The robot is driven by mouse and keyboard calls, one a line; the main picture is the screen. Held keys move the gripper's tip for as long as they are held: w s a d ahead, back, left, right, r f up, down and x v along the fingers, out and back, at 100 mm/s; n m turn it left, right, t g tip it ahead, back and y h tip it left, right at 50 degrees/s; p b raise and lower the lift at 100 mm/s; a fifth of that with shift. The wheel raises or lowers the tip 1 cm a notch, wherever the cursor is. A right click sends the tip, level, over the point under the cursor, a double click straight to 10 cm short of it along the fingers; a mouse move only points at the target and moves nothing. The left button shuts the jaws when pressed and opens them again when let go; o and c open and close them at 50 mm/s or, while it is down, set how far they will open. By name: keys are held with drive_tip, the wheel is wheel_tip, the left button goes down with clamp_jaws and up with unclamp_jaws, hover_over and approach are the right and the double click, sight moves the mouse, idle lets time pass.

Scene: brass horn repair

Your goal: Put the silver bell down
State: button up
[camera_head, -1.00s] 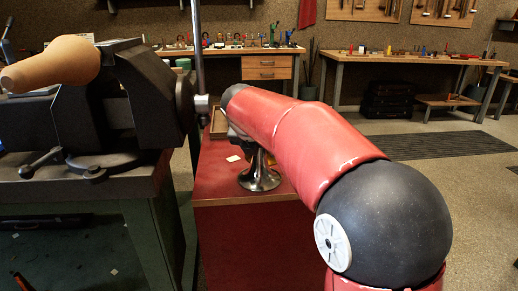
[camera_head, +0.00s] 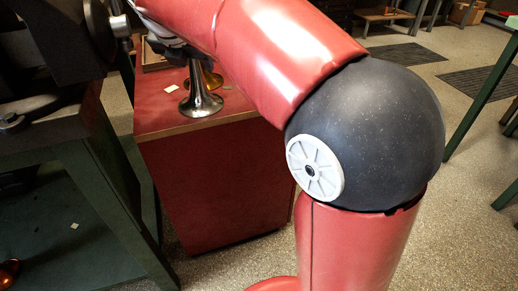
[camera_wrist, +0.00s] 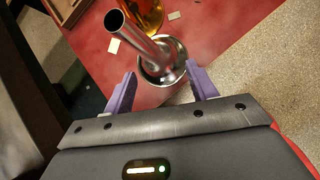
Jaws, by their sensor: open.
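The silver bell (camera_head: 201,98) stands upright on the red cabinet top (camera_head: 160,117), its flared end down, near the front edge. In the wrist view the silver bell (camera_wrist: 163,62) shows its long tube pointing to the upper left and its wide rim resting on the red top. My gripper (camera_wrist: 160,69) is open, with one purple finger on each side of the bell in the picture; I see gaps between the fingers and the bell. In the head view my arm hides most of the gripper and the bell's upper end.
A brass bell (camera_wrist: 147,14) stands close behind the silver one and partly shows in the head view (camera_head: 213,79). A wooden tray (camera_wrist: 66,8) and small pale cards (camera_wrist: 113,46) lie on the red top. A dark vise (camera_head: 70,40) on a green bench stands at the left.

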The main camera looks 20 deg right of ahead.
drive_tip(key=s+d+f+m+y, duration=0.1)
drive_tip(key=s+d+f+m, duration=0.1)
drive_tip(key=s+f+m, duration=0.3)
drive_tip(key=s+d+f+m+g+y, duration=0.1)
drive_tip(key=s+d+f+m, duration=0.2)
drive_tip(key=s+m, duration=1.1)
drive_tip(key=s+d+f+m, duration=0.3)
drive_tip(key=s+f+m, duration=0.4)
drive_tip(key=s+m, duration=0.2)
drive_tip(key=shift+s+d+f+m+y, duration=0.15)
drive_tip(key=shift+f+m+y, duration=0.2)
drive_tip(key=shift+m, duration=0.55)
drive_tip(key=shift+r, duration=0.1)
